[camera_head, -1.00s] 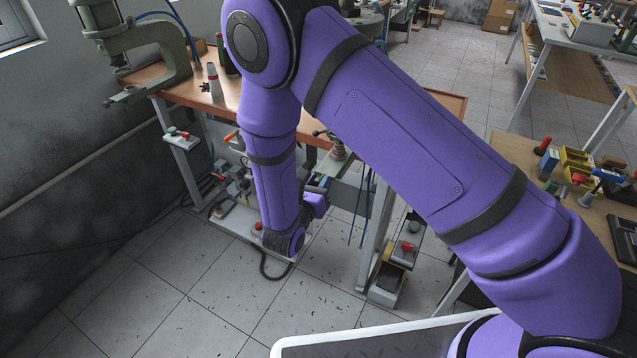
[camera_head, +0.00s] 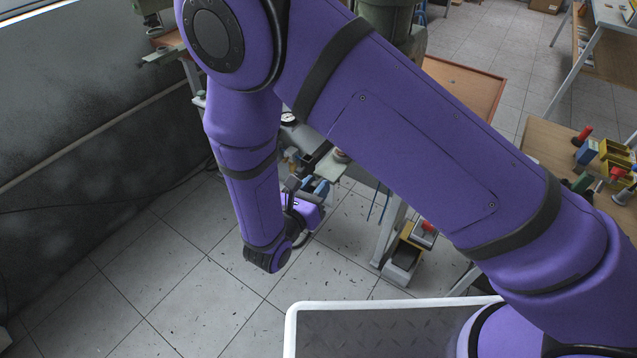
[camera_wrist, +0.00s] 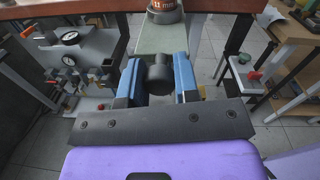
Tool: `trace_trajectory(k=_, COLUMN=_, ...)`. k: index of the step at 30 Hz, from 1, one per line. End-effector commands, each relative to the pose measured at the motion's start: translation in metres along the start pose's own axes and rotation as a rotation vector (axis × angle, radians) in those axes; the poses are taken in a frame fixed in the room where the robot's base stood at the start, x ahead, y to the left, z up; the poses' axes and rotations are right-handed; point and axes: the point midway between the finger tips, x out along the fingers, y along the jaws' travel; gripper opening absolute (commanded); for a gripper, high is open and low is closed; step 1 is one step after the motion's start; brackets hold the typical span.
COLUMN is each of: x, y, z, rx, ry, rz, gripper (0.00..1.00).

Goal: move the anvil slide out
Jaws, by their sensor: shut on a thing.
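The anvil slide appears in the wrist view as a pale grey-green bar (camera_wrist: 160,34) running away from me, with a dark round knob (camera_wrist: 158,74) at its near end. My gripper (camera_wrist: 158,70) has its two blue fingers on either side of the knob and is shut on it. In the head view my gripper (camera_head: 316,186) is low in front of the bench, and my arm hides most of the slide there.
The bench's orange-brown top (camera_head: 470,88) is above. The tiled floor (camera_head: 170,270) in front is clear.

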Motion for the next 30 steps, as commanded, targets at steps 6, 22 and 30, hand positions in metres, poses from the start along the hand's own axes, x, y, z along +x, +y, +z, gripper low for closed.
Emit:
trace_trajectory(k=6, x=0.000, y=0.000, z=0.000, rx=0.001, ry=0.000, rz=0.001, gripper=0.55)
trace_trajectory(k=22, x=-0.034, y=0.001, z=0.000, rx=0.001, ry=-0.001, rz=0.003, gripper=0.55)
trace_trajectory(k=30, x=-0.083, y=0.001, z=0.000, rx=0.001, ry=0.000, rz=0.003, gripper=0.55)
